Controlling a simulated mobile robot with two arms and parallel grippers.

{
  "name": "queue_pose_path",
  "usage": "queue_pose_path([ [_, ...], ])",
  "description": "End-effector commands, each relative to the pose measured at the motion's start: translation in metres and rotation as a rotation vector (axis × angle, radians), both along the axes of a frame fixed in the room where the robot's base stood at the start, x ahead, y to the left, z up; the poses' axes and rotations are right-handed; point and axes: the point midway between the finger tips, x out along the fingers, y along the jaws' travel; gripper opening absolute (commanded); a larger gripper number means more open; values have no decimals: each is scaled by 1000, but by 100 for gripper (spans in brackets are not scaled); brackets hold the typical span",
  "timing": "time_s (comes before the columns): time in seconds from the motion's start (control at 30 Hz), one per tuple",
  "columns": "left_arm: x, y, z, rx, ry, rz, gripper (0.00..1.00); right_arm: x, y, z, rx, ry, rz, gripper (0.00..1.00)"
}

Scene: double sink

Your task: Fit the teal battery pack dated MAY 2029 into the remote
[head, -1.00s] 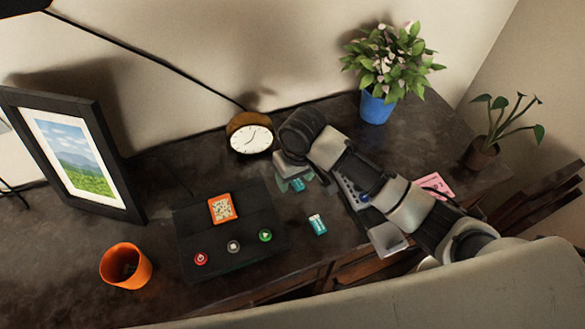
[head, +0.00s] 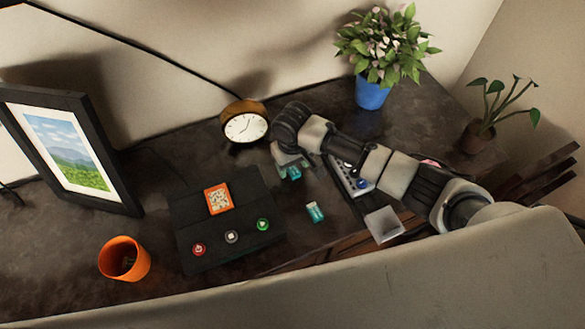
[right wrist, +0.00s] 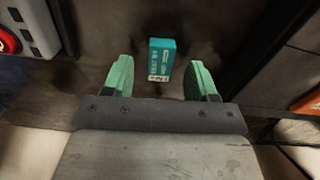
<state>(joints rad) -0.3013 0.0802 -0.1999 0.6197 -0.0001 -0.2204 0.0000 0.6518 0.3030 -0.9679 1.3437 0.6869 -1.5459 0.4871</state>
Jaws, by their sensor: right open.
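A teal battery pack (right wrist: 161,60) lies on the desk between the green fingertips of my right gripper (right wrist: 159,72), with a gap on each side. In the head view this pack (head: 294,172) is partly covered by the gripper. A second teal pack (head: 315,212) lies apart on the desk, nearer the front edge. I cannot read a full date on either pack. The grey remote (head: 345,177) lies right of the gripper, partly hidden under my right arm; its corner and a red button show in the right wrist view (right wrist: 38,30). My left gripper is out of view.
A black box (head: 190,215) with an orange label and three buttons is left of the packs. A clock (head: 243,127) stands behind the gripper. An orange cup (head: 124,260), picture frame (head: 62,150) and blue pot (head: 371,91) stand farther off.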

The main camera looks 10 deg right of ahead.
Motion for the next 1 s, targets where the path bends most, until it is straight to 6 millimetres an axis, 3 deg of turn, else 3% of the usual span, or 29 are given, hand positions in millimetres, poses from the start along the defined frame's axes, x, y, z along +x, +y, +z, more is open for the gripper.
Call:
queue_pose_path([
  [0.1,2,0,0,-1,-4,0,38,-1,0,-12,0,1,0,58],
  [0.37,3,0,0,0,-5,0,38,0,0,-15,0,-1,0,58],
  [0.7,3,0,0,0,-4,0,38,0,0,-14,0,-1,0,7],
  [1.0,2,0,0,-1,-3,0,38,0,0,-12,1,-2,0,4],
])
